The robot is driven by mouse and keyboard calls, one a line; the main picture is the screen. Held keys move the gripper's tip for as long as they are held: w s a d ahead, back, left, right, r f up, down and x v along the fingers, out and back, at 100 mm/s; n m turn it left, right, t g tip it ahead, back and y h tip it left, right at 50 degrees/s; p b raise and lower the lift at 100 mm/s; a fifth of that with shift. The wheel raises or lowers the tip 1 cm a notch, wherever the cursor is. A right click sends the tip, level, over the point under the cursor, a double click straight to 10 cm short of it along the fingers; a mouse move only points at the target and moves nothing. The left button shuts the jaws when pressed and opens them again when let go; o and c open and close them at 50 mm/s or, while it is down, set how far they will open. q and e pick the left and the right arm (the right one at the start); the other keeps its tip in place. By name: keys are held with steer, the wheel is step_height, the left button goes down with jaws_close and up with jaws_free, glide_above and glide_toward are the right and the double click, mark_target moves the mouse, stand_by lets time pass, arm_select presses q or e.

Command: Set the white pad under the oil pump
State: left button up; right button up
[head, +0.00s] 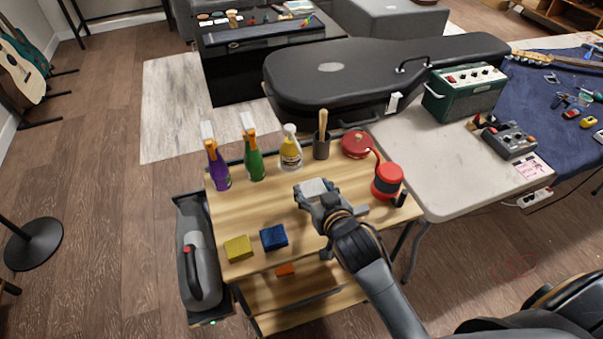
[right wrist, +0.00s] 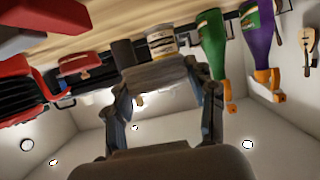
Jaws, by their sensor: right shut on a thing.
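My right gripper (head: 322,196) is over the wooden cart top, shut on the white pad (head: 314,186), which shows pale and flat at its fingertips. The pad also shows as a grey-white slab between the fingers in the right wrist view (right wrist: 155,76). The oil pump (head: 387,182), red with a dark band and a thin red spout, stands at the cart's right end, to the right of the gripper and apart from it. It shows at the left of the right wrist view (right wrist: 18,88). I cannot tell the pad's exact height above the wood. My left gripper is out of view.
Purple (head: 217,170) and green (head: 252,155) spray bottles, a yellow-white bottle (head: 290,155), a dark cup (head: 322,147) and a red round tin (head: 356,144) line the cart's back. Yellow (head: 238,248) and blue (head: 274,237) blocks lie at the front. Bare wood lies left of the gripper.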

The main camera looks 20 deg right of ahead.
steer(key=w, duration=0.8)
steer(key=shift+a+p, duration=0.15)
steer(key=shift+p, duration=0.15)
steer(key=shift+f, duration=1.8)
steer(key=shift+f, duration=0.2)
